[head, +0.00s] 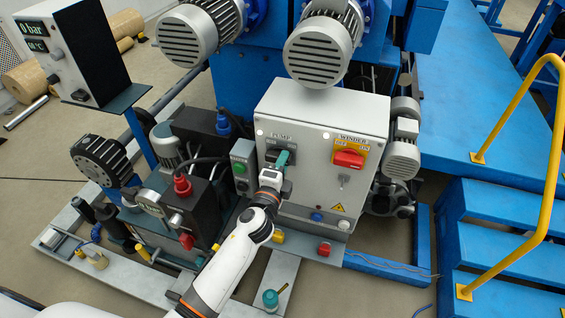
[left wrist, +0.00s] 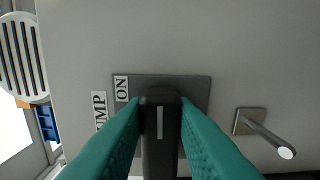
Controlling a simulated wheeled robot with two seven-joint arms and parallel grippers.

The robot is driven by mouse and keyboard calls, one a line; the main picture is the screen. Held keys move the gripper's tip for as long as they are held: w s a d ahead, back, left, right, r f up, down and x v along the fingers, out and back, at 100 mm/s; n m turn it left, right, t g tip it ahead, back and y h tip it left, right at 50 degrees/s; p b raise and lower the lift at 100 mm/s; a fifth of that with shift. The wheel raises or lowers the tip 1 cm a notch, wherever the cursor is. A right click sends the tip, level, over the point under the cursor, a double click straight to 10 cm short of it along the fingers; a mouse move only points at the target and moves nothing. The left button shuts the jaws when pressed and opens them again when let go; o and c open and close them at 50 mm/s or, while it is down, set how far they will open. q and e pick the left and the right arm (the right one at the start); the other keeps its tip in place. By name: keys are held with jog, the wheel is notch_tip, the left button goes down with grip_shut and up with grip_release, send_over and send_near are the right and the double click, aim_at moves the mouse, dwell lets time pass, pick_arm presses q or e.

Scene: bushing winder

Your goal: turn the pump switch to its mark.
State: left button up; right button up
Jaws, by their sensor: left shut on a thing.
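The pump switch (head: 272,156) is on the grey control cabinet (head: 325,112), under the PUMP label (head: 283,136). In the left wrist view it is a black bar knob (left wrist: 158,150) with a white line, on a dark plate (left wrist: 195,88). My left gripper (head: 285,160) is at the switch, its teal fingers shut on the knob from both sides (left wrist: 160,122). In the wrist view the white line runs up the picture, and the ON mark (left wrist: 121,89) is at the plate's upper left. Any OFF mark is hidden. My right gripper is out of view.
A red winder switch (head: 349,158) on a yellow plate is to the right on the cabinet. A grey peg-like part (left wrist: 266,132) sticks out near the switch. A green-grey button box (head: 242,166) stands left of the cabinet. Yellow rails (head: 532,175) and blue steps are at right.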

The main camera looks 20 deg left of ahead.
pick_arm(q)
jog(key=shift+f, duration=0.1)
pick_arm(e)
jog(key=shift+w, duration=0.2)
pick_arm(q)
jog(key=o, duration=1)
jog(key=s, duration=1.2)
jog(key=shift+a+b, duration=0.2)
jog(key=shift+b, duration=0.1)
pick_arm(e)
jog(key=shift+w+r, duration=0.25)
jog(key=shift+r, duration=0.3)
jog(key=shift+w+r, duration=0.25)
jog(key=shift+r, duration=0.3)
